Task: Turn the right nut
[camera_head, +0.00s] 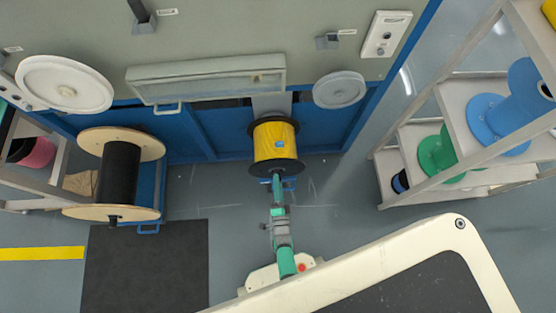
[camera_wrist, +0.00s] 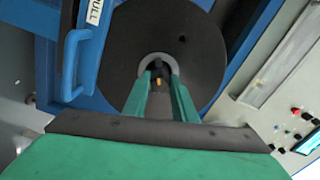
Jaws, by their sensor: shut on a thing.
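The yellow spool (camera_head: 275,142) with black flanges is mounted at the blue machine, right of centre in the head view. Its black flange (camera_wrist: 125,60) fills much of the wrist view, with a pale ring (camera_wrist: 146,63) at the hub. My gripper (camera_head: 277,175) reaches the front end of this spool. In the wrist view my green fingers (camera_wrist: 159,78) close on a small dark nut (camera_wrist: 158,67) at the hub centre. The fingers hide most of the nut, so I cannot tell its angle.
A wooden-flanged spool of black cable (camera_head: 118,176) stands at the left above a dark mat (camera_head: 147,270). A blue handle (camera_wrist: 70,65) shows left of the flange in the wrist view. Shelves with blue and green spools (camera_head: 435,153) stand right. The floor between is clear.

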